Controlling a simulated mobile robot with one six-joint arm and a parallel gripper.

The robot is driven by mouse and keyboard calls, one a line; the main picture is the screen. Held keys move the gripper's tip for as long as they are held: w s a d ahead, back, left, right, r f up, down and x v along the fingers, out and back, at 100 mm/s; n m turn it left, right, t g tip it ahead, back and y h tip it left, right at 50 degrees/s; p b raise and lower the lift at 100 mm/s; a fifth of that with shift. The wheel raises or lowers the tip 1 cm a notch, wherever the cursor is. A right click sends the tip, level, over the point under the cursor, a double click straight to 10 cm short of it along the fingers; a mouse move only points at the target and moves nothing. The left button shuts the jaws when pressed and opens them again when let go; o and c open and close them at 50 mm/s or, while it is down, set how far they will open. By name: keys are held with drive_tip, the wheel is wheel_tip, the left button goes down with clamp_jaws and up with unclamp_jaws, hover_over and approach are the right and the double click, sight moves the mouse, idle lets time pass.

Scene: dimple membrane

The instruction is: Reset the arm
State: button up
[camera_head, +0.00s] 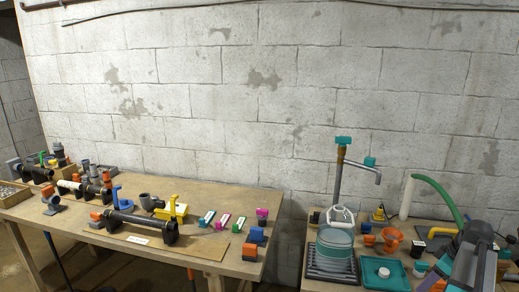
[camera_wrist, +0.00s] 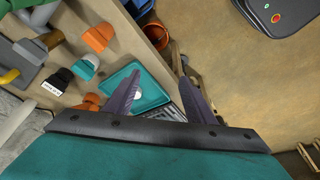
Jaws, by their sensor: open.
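My gripper (camera_wrist: 161,66) shows in the wrist view, with its two grey-purple fingers spread apart and nothing held between them. Its dark bar and teal body fill the bottom of that view. Behind the fingers, at a lower level, is a teal tray (camera_wrist: 152,96) with a small white round item (camera_wrist: 138,94) in it, partly hidden by the left finger. The same teal tray (camera_head: 371,279) lies on the right bench in the head view.
The right bench holds a clear bucket (camera_head: 334,250), a tap (camera_head: 340,175), a green hose (camera_head: 437,190) and an orange funnel (camera_head: 390,236). The left wooden table (camera_head: 200,197) carries black pipe parts (camera_head: 130,224) and small coloured blocks. Bare floor (camera_wrist: 235,75) shows in the wrist view.

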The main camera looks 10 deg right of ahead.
drive_tip(key=s+a+f+m+g+y, duration=0.1)
drive_tip(key=a+f+m+g, duration=0.3)
drive_tip(key=a+f, duration=2.4)
drive_tip(key=s+a+f+g+h, duration=0.1)
drive_tip(key=s+a+f+g, duration=0.1)
drive_tip(key=s+a+f, duration=0.5)
drive_tip(key=s+a+f+m+g+h, duration=0.1)
drive_tip(key=s+a+f+g, duration=0.1)
drive_tip(key=s+a+f, duration=0.5)
drive_tip(key=s+a, duration=0.5)
drive_tip(key=s, duration=0.2)
drive_tip(key=shift+s+g+h, duration=0.15)
drive_tip(key=shift+g+h, duration=0.15)
drive_tip(key=shift+a, duration=0.1)
